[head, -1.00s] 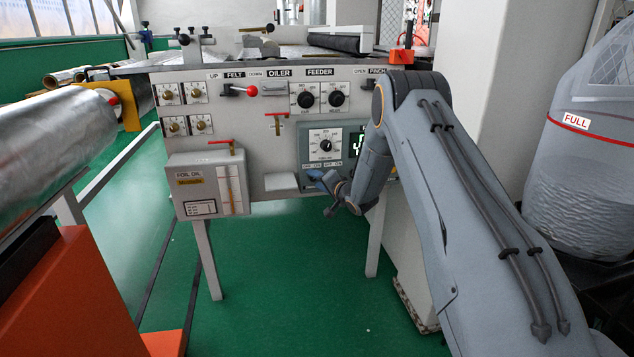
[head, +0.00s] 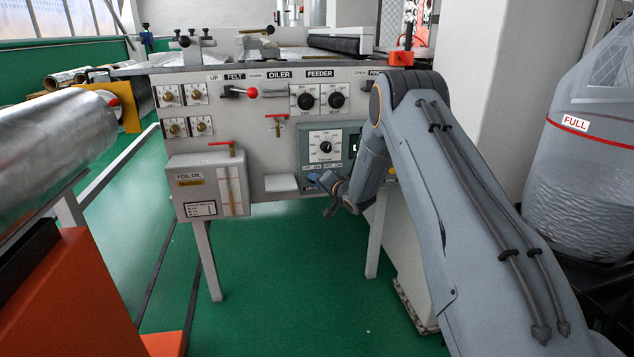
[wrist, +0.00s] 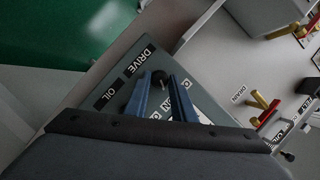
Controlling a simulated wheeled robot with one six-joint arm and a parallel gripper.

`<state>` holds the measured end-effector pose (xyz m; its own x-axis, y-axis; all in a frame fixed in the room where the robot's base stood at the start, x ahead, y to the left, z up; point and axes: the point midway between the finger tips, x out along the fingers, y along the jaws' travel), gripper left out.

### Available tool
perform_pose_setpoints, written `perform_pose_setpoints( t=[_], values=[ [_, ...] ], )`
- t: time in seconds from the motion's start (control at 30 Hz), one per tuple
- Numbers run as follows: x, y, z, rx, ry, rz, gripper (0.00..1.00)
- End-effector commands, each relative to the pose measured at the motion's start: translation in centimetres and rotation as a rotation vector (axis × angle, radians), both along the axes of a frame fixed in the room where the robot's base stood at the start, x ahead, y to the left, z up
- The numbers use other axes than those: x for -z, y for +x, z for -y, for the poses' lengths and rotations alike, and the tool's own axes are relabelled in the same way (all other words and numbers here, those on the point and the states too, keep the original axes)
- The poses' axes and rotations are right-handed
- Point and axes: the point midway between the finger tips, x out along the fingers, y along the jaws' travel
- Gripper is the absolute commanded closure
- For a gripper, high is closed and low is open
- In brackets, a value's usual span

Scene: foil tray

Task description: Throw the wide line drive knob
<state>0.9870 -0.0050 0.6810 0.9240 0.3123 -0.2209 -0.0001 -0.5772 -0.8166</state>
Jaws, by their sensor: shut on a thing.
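The small black drive knob (wrist: 158,77) shows in the wrist view on the grey-green control panel (wrist: 112,75), beside a label reading DRIVE. My gripper (wrist: 160,82) has its two blue fingers on either side of the knob, shut on it. In the head view my gripper (head: 326,183) is at the lower edge of the control panel (head: 309,152), below its white dial. The knob itself is hidden there by the gripper and wrist.
The foil oil box (head: 205,180) and a red-handled valve (head: 277,118) are left of my gripper. Feeder dials (head: 306,99) sit above. In the wrist view, brass valves with red handles (wrist: 258,105) stand right of the fingers. Green floor below is open.

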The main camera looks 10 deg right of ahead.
Motion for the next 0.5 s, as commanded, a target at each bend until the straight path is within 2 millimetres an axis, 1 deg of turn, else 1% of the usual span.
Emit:
perform_pose_setpoints(
  t=[0.17,0.5],
  values=[
    [-0.28,-0.03,-0.18,-0.001,-0.126,-0.001,0.99],
    [-0.39,-0.01,-0.49,-0.001,-0.443,0.0,0.99]
  ],
)
